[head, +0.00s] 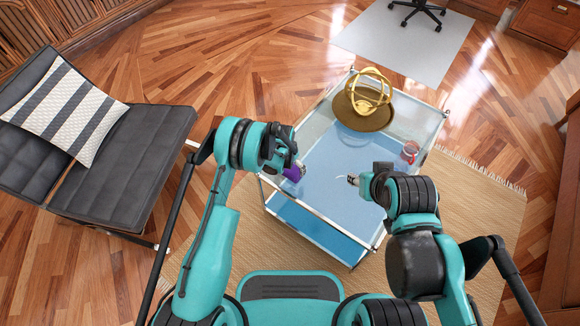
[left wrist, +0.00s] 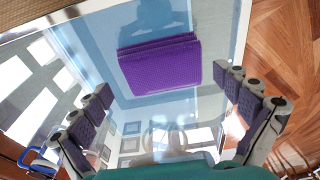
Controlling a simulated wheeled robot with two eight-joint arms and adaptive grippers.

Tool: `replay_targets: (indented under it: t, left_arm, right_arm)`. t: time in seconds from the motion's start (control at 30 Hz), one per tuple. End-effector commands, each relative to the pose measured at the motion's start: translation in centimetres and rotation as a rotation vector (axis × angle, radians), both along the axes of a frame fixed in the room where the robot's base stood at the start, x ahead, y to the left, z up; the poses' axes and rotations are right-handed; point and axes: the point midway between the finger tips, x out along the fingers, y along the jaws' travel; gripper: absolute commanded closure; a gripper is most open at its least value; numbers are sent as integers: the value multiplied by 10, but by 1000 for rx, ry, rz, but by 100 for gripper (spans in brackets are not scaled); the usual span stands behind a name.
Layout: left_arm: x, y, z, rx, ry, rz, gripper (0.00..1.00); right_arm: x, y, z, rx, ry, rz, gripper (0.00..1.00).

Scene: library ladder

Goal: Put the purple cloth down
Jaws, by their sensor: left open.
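The purple cloth (left wrist: 160,64) lies folded and flat on the glass top of the cart (left wrist: 215,110) in the left wrist view. In the head view a small part of the purple cloth (head: 292,173) shows at the left side of the glass cart (head: 330,160), mostly hidden by my left gripper (head: 297,168). In the left wrist view my left gripper (left wrist: 170,110) is open, with its fingers wide apart on either side and clear of the cloth. My right gripper (head: 349,180) is over the middle of the cart; its finger gap is too small to judge.
A golden armillary sphere (head: 368,90) stands on a round brown base at the cart's far end. A red-rimmed glass item (head: 410,150) is at the right edge. A grey lounge chair (head: 150,150) with a striped pillow (head: 65,112) stands left. The cart's middle looks clear.

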Motion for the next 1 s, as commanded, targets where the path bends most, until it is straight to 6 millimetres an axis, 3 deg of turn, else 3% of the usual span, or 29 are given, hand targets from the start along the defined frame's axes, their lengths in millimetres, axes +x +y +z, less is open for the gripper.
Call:
replay_targets:
  t: [0.03, 0.1, 0.3, 0.73, 0.87, 1.0]
  left_arm:
    - [-2, 1, 17, 0, 0, 0, 0]
    - [-4, 3, 33, 0, 0, 0, 0]
    - [-8, 6, 71, 0, 0, 0, 0]
    - [-10, 11, 101, -2, -7, 11, 0]
    - [-10, 24, 150, -10, -37, 56, 0]
    - [-21, 47, 226, -24, -91, 136, 0]
  right_arm:
    - [0, 0, 9, 0, 0, 0, 60]
    - [0, 0, 15, 0, 0, 0, 60]
    - [0, 0, 27, 0, 0, 0, 60]
    - [0, 0, 31, 0, 0, 0, 60]
    - [0, 0, 31, 0, 0, 0, 60]
    - [0, 0, 31, 0, 0, 0, 60]
